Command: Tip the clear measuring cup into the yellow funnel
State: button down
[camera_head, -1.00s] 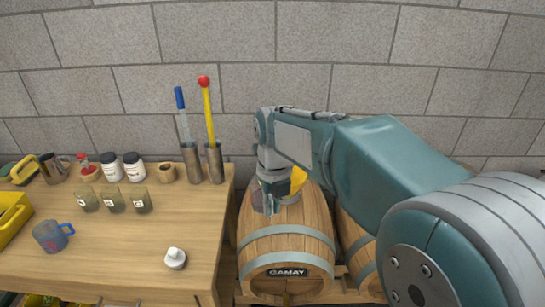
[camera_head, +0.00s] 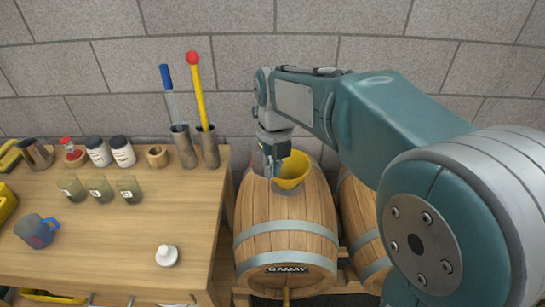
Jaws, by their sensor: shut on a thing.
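The yellow funnel (camera_head: 293,171) sits upright on top of the front barrel (camera_head: 287,220). My gripper (camera_head: 270,172) points down just left of the funnel and overlaps its left edge in the picture. It is shut on a faint see-through thing, which looks like the clear measuring cup (camera_head: 259,164). The cup is mostly hidden by the gripper, and its tilt and contents cannot be told. Whether the cup touches the funnel cannot be told.
A second barrel (camera_head: 360,215) stands behind my arm. A block wall closes the back.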

jog(key=shift+w+a, duration=0.1)
jog(key=shift+w, duration=0.35)
jog(key=shift+f, duration=0.15)
jog(key=shift+s+a+f+g+y, duration=0.1)
jog(key=shift+f+g+y, duration=0.1)
jog(key=shift+f+y, duration=0.6)
jog(key=shift+f+g+y, duration=0.2)
jog(key=shift+f+y, duration=0.1)
jog(key=shift+y, duration=0.9)
jog(key=shift+w+d+r+g+y, duration=0.15)
jog(key=shift+d+r+g+y, duration=0.35)
jog(key=shift+y, duration=2)
jog(key=shift+w+d+r+g+y, duration=0.1)
jog(key=shift+d+r+g+y, duration=0.45)
jog(key=shift+y, duration=1.95)
jog(key=shift+w+d+r+g+y, duration=0.2)
jog(key=shift+d+g+y, duration=0.55)
jog(key=shift+y, duration=1.75)
jog(key=shift+a, duration=0.1)
